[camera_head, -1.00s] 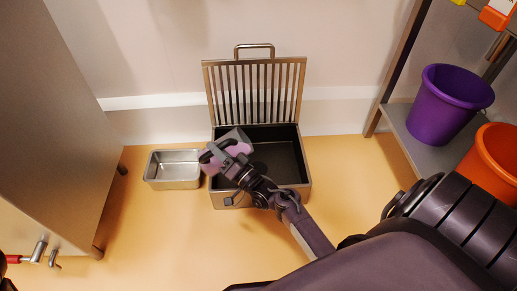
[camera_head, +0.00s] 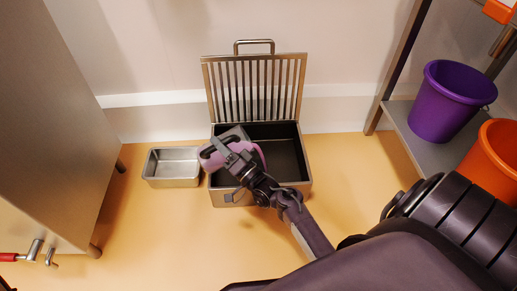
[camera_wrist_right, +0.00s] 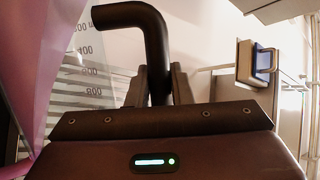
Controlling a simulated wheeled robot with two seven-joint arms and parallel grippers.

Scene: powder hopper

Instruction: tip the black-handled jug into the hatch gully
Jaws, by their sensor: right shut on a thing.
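My right gripper (camera_head: 230,158) is shut on the black handle (camera_wrist_right: 150,30) of the jug. The jug (camera_head: 257,153) is clear with pink-purple contents and hangs tilted over the left part of the gully box. In the right wrist view, its marked clear wall (camera_wrist_right: 88,75) and pink contents fill the left side. The hatch gully (camera_head: 290,194) is a metal box with a dark inside, on the floor against the wall. Its slatted lid (camera_head: 255,85) stands open at the back. I cannot tell whether anything is flowing out. My left gripper is not in view.
A small empty metal tray (camera_head: 172,168) stands just left of the gully. A grey cabinet (camera_head: 50,120) with a red-handled valve (camera_head: 10,257) is at left. A shelf at right holds a purple bucket (camera_head: 443,105) and an orange bucket (camera_head: 495,160).

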